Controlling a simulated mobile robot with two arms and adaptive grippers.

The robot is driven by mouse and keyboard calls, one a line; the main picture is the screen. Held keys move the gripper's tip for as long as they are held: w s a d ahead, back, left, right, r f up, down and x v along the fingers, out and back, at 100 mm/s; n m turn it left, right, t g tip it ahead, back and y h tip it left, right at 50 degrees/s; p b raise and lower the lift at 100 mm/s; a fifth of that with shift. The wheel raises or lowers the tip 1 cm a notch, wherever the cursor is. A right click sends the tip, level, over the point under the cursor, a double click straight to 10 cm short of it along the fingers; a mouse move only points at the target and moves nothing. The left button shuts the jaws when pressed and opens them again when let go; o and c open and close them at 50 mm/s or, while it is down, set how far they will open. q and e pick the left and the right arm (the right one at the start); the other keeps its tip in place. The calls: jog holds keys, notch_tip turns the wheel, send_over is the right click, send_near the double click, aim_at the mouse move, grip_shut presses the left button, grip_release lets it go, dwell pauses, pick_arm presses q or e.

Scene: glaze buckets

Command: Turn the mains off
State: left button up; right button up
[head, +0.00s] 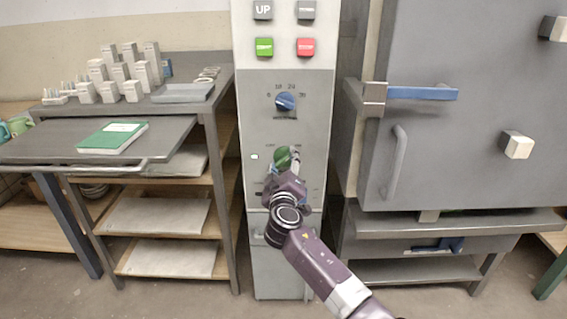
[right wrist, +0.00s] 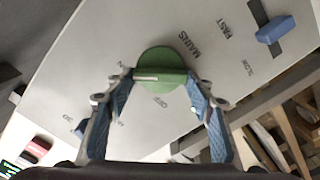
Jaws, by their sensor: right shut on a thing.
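The grey control cabinet (head: 252,130) stands upright in the middle of the head view. On its front is a round green knob (head: 283,157), which also shows in the right wrist view (right wrist: 160,58) beside the word MAINS. A raised bar crosses the knob, with a white line towards its left end in the wrist view. A label that looks like OFF (right wrist: 161,102) is printed below the knob there. My right gripper (right wrist: 160,81) is shut on the knob's bar, one finger at each end. In the head view my right gripper (head: 287,172) covers the panel just below the knob.
Above are a blue dial (head: 286,101), a green button (head: 264,47) and a red button (head: 306,47). A blue slider (right wrist: 275,29) sits between FAST and SLOW. A large grey door (head: 460,120) with a blue handle (head: 425,93) is at right. A bench (head: 60,145) with a green book (head: 112,137) is at left.

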jog(key=shift+c, duration=0.6)
pick_arm(q)
jog(key=shift+r, duration=0.1)
pick_arm(e)
jog(key=shift+n, duration=0.4)
jog(key=shift+n+p, duration=0.35)
jog(key=shift+n, duration=0.55)
jog(key=n+p, duration=0.2)
jog(key=n, duration=0.5)
jog(key=shift+f, duration=0.15)
jog(key=n+p, duration=0.3)
jog(key=n, duration=0.4)
jog(key=shift+f, duration=0.15)
pick_arm(q)
notch_tip(320, 180, down, 20)
jog(key=s+g, duration=0.1)
jog(key=shift+s+p, duration=0.35)
jog(key=shift+s, duration=0.05)
pick_arm(e)
jog(key=shift+f+n, duration=0.15)
jog(key=shift+n, duration=0.65)
pick_arm(q)
jog(key=shift+r, duration=0.1)
pick_arm(e)
jog(key=o, duration=1.2)
jog(key=shift+c, duration=0.2)
